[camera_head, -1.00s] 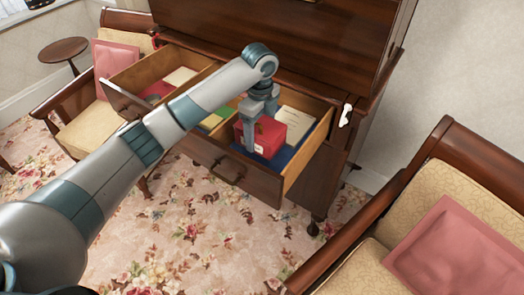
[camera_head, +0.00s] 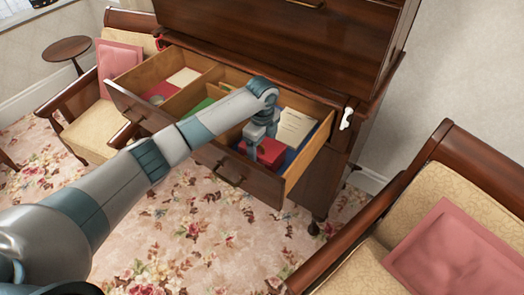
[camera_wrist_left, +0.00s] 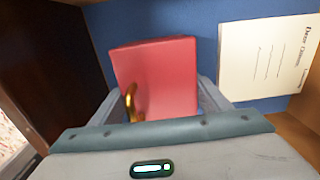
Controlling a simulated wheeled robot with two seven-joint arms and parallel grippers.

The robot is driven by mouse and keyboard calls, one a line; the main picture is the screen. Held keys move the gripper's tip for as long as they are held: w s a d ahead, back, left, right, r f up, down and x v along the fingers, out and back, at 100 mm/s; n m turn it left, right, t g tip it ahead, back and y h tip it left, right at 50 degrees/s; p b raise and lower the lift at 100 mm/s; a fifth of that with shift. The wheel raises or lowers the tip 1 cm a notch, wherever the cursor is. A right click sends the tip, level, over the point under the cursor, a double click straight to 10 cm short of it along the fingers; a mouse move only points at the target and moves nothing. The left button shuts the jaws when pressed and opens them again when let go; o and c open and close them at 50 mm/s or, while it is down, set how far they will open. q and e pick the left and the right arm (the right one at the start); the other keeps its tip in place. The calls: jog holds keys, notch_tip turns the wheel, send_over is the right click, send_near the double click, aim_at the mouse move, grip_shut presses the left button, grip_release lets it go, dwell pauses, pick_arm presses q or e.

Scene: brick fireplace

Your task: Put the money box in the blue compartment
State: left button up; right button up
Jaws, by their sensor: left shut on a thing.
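The money box is a red box (camera_head: 272,153) with a brass handle, low inside the right-hand compartment of the open drawer. It also shows in the left wrist view (camera_wrist_left: 165,75). That compartment has a blue floor (camera_wrist_left: 190,19), with a blue strip showing in the head view (camera_head: 302,146). My left gripper (camera_head: 261,144) reaches down from above and is shut on the money box, one finger at each side. Whether the box's underside touches the blue floor is hidden. My right gripper is not in view.
A cream paper or booklet (camera_head: 295,128) lies beside the box in the same compartment; it also shows in the left wrist view (camera_wrist_left: 262,58). The drawer front (camera_head: 236,172) and wooden dividers bound the space. Armchairs with pink cushions (camera_head: 460,250) stand on both sides.

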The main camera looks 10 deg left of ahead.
pick_arm(q)
jog(key=shift+f, duration=0.3)
jog(key=o, duration=1.3)
jog(key=shift+f, duration=0.15)
jog(key=shift+c, duration=0.2)
notch_tip(320, 180, up, 12)
jog(key=b, duration=0.2)
jog(key=shift+b, duration=0.3)
